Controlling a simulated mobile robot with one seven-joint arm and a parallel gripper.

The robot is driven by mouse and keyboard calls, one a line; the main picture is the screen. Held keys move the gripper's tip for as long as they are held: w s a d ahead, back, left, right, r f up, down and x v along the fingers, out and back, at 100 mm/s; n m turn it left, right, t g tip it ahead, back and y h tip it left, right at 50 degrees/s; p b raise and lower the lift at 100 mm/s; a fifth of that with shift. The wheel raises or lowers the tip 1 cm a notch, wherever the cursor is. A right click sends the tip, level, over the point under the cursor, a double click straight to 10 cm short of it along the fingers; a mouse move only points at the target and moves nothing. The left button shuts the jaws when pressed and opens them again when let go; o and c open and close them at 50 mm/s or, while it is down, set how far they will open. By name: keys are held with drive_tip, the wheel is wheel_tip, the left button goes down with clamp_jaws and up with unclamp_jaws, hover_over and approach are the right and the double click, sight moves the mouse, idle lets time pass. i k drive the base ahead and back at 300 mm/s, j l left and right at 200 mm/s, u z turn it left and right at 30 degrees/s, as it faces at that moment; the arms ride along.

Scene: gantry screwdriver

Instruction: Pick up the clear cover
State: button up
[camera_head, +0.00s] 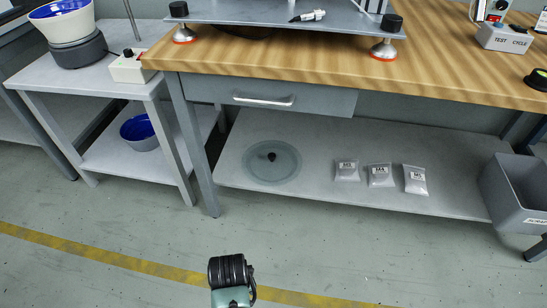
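The clear cover (254,168) is a round, see-through disc with a dark knob (271,157) at its middle. It lies on the grey lower shelf (320,195) of the workbench, left of the small bags. A black and green part of my arm shows at the bottom middle of the view, over the floor and well in front of the shelf. My gripper's fingers cannot be made out, and nothing is seen touching the cover.
Three small labelled bags (380,175) lie on the shelf right of the cover. A grey scrap bin (510,190) stands at the right. The wooden bench top (440,80) and drawer (300,98) overhang the shelf. A side table (75,75) is at left. The floor in front is clear.

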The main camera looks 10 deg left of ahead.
sight(268, 162)
drive_tip(key=i, duration=1.8)
